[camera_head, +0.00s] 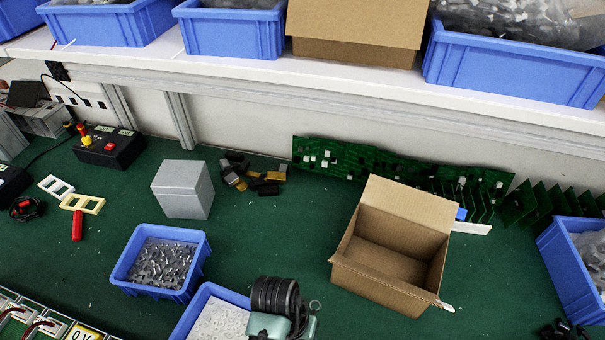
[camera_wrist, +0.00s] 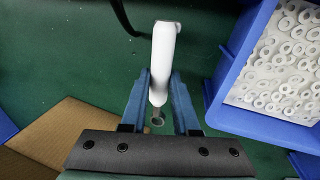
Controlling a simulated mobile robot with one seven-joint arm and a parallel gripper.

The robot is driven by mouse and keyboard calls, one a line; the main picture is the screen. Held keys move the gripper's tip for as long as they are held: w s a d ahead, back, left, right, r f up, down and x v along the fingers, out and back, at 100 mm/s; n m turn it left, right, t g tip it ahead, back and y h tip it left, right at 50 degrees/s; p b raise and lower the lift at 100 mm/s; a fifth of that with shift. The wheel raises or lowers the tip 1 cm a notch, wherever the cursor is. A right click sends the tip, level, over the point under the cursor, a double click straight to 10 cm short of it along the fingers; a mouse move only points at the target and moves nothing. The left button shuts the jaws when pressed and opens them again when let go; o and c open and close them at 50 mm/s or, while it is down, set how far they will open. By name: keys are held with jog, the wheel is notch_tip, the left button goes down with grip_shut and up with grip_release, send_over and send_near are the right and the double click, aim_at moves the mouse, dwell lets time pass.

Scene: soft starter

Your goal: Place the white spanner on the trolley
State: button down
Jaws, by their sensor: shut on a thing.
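The white spanner (camera_wrist: 163,62) is in the wrist view, between the two blue fingers of my gripper (camera_wrist: 159,78). My gripper is shut on it. Its long white body points away from the palm, and a small grey ring shows at its near end, close to the dark crossbar. Green mat lies behind it; I cannot tell the exact height above the mat. In the head view I cannot clearly make out the spanner or the fingers. No trolley shows in either view.
A blue bin of washers (camera_wrist: 225,108) is close beside my gripper, also in the head view (camera_head: 238,296). An open cardboard box (camera_head: 360,278) stands to the right. A blue bin of metal parts (camera_head: 130,286) and a grey box (camera_head: 182,203) stand left. A shelf (camera_head: 330,70) runs behind.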

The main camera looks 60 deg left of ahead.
jog(key=shift+f, duration=2.1)
jog(key=c, duration=0.7)
grip_release()
jog(key=shift+f, duration=0.1)
jog(key=shift+o, duration=0.2)
notch_tip(320, 180, up, 12)
jog(key=s+a, duration=0.1)
jog(key=s, duration=0.1)
jog(key=shift+a, duration=0.25)
jog(key=shift+w, duration=0.1)
